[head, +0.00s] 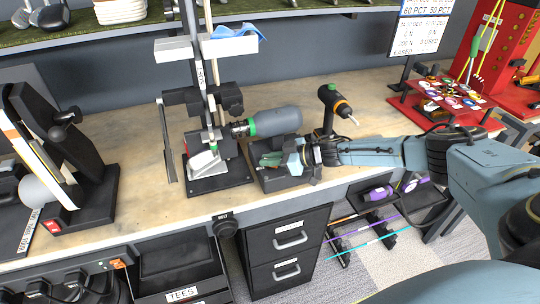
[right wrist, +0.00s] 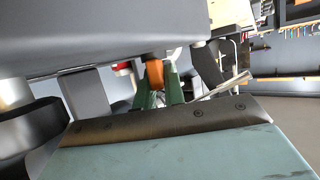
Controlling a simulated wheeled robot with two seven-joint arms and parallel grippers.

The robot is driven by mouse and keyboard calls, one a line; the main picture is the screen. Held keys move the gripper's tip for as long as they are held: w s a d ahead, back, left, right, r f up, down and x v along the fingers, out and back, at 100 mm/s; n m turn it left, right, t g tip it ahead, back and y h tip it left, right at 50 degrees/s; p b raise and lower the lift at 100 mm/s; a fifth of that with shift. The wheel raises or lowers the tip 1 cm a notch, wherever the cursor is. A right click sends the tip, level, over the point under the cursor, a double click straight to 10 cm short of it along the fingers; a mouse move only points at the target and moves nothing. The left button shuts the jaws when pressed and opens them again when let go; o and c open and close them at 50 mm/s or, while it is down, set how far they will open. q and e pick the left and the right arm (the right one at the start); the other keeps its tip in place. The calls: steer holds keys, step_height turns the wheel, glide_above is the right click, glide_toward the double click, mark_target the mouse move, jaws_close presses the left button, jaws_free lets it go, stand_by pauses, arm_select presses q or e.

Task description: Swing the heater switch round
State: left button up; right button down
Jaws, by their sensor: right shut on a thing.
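The heater seems to be the grey cylinder (head: 278,120) with a green ring at its left end, lying sideways above the bench next to a black upright stand. My right gripper (head: 272,159) reaches in from the right, just below the cylinder, over a black box-shaped base (head: 284,183). In the right wrist view, my gripper's green fingers (right wrist: 158,90) are shut on a small orange piece (right wrist: 154,73), which looks like the heater switch. It sits under a large dark grey body (right wrist: 100,35). In the head view the fingers and base hide the switch. My left gripper is not in view.
The clamp stand (head: 205,100) rises just left of my gripper. A black tool with an orange ring (head: 333,107) stands behind my right wrist. A black machine (head: 65,150) is at the left, and a red rack (head: 500,60) at the right. Bare bench lies around (head: 140,205).

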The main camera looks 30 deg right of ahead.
steer(key=shift+n+g+y+b, duration=0.75)
steer(key=shift+n+g+y, duration=0.15)
steer(key=shift+n, duration=0.2)
steer(key=c, duration=1.5)
jaws_free()
steer(key=v, duration=1.3)
steer(key=shift+d+r+b, duration=0.15)
steer(key=shift+d+b, duration=0.05)
steer(key=shift+b, duration=0.2)
